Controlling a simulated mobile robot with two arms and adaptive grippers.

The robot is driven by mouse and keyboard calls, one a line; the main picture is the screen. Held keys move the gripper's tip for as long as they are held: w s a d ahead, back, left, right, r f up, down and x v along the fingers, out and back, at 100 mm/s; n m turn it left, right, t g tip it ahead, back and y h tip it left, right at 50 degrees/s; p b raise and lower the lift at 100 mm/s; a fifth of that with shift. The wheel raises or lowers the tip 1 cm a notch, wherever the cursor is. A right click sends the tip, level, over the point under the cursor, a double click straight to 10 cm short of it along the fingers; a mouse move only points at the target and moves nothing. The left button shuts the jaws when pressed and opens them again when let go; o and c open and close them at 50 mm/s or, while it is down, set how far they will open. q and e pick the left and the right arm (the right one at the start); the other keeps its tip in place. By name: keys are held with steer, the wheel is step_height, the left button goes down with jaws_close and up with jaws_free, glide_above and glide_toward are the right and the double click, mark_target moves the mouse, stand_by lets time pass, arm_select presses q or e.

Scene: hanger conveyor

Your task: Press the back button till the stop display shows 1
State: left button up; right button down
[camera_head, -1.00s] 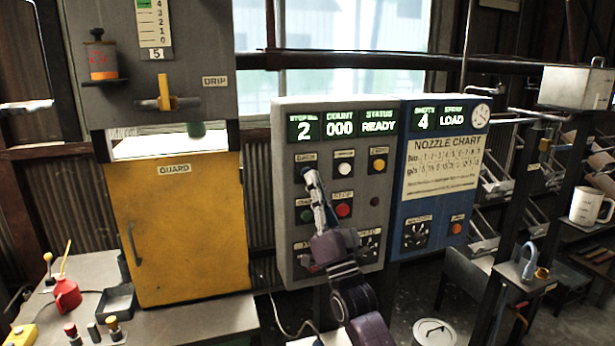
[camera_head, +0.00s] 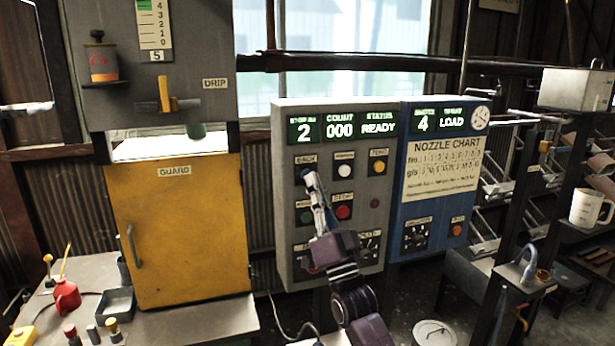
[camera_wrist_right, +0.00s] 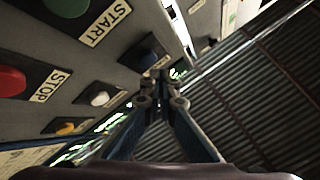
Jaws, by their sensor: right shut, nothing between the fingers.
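The grey control panel (camera_head: 284,150) has a stop display (camera_head: 304,131) that reads 2. The back button (camera_head: 306,172), under the BACK label, is mostly covered by my right gripper (camera_head: 309,181). My right gripper is shut and empty, with its fingertips pointing up at this button. I cannot tell whether they touch it. My left gripper is not in view.
A white button (camera_head: 344,171) and a yellow button (camera_head: 379,167) sit to the right. The red stop button (camera_head: 343,212) is below, close to my gripper. A blue nozzle panel (camera_head: 398,215) adjoins on the right, and a yellow guard door (camera_head: 190,240) stands left.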

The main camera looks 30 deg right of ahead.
steer(key=shift+w, duration=0.15)
steer(key=shift+w+d, duration=0.1)
steer(key=shift+w, duration=0.2)
